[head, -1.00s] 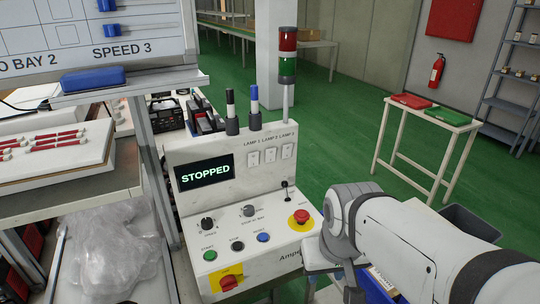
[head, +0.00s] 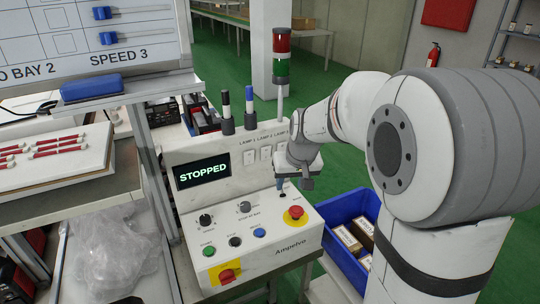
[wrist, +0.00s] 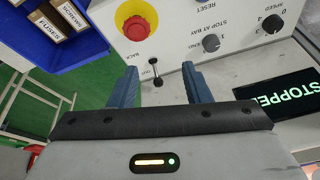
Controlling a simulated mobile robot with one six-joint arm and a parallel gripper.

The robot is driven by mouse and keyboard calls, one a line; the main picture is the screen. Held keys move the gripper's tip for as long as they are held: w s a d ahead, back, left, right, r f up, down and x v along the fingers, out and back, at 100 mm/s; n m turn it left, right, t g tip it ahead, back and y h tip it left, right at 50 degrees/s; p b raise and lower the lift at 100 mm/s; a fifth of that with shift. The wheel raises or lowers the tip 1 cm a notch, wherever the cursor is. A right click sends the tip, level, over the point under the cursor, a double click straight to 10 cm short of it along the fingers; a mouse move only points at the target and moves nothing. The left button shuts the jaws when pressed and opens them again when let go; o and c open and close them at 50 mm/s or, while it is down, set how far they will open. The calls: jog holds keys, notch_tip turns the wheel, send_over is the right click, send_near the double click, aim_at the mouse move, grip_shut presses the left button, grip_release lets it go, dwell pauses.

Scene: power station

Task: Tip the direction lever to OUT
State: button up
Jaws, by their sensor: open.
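The direction lever (wrist: 155,73) is a short thin stem with a dark ball on top, on the sloped top of the white control console (head: 285,258). In the wrist view, which shows the console upside down, small BACK and OUT labels are beside it. My gripper (wrist: 160,75) is open, with one blue finger on each side of the lever and a gap to each. I cannot tell which way the lever leans.
A red emergency button (head: 296,212) on a yellow plate is close to the lever. Knobs and coloured buttons (head: 234,241) are further left. The screen (head: 202,171) reads STOPPED. A blue bin (head: 345,258) with boxes stands right of the console. A lamp tower (head: 282,60) rises behind.

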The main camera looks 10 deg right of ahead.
jog(key=w+f+p, duration=0.2)
jog(key=w+f, duration=0.1)
jog(key=w, duration=0.9)
jog(key=shift+t, duration=0.3)
jog(key=x, duration=0.5)
jog(key=p+x, duration=0.1)
jog(key=x, duration=0.2)
jog(key=shift+s+d, duration=0.2)
jog(key=shift+d, duration=0.05)
